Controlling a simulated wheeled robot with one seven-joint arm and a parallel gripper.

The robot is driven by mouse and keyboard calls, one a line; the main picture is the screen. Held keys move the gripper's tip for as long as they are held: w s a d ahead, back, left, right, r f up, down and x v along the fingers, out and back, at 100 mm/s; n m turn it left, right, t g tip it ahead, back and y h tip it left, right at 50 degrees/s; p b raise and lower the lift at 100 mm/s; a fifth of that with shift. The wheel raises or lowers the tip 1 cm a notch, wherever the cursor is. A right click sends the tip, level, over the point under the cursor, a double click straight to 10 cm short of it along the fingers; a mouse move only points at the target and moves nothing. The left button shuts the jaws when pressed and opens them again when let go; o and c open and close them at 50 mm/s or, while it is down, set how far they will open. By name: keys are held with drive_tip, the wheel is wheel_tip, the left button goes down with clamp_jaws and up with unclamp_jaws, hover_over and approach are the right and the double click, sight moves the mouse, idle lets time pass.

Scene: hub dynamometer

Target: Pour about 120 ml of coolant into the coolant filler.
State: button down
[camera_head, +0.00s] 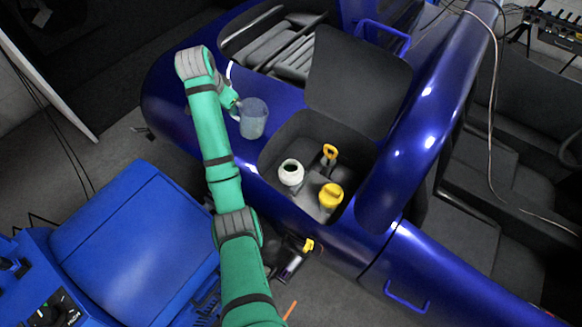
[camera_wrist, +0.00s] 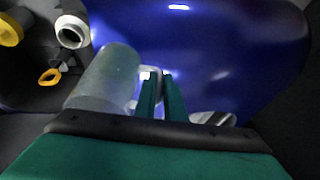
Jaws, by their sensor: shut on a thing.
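A translucent grey jug (camera_head: 253,119) is above the blue body panel, left of the open service bay. It looks roughly upright. In the wrist view the jug (camera_wrist: 108,78) fills the left of centre. My gripper (camera_head: 236,106) is shut on the jug's handle side; its green fingers (camera_wrist: 160,98) show beside the jug in the wrist view. The white open-necked filler (camera_head: 291,173) stands in the bay, to the right of and below the jug in the head view. It also shows in the wrist view (camera_wrist: 72,32). The liquid level in the jug is unclear.
The bay (camera_head: 283,141) also holds a yellow cap (camera_head: 330,196) and a yellow loop handle (camera_head: 329,152). A raised dark lid (camera_head: 357,75) stands behind it. A blue fender arch (camera_head: 425,110) rises on the right. A blue cabinet (camera_head: 135,240) is at lower left.

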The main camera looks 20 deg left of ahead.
drive_tip(key=shift+w+a+f+h+b, duration=0.1)
drive_tip(key=shift+a+f+h+b, duration=0.1)
drive_tip(key=shift+f+h, duration=0.3)
drive_tip(key=shift+w+a+f+h+b, duration=0.1)
drive_tip(key=shift+a+f+h+b, duration=0.05)
drive_tip(key=shift+f+h, duration=0.35)
drive_tip(key=shift+d, duration=0.1)
drive_tip(key=shift+s+a, duration=0.15)
drive_tip(key=shift+a, duration=0.05)
drive_tip(key=shift+w+d, duration=0.2)
drive_tip(key=shift+w, duration=0.05)
idle(1.3)
drive_tip(key=shift+s+a, duration=0.2)
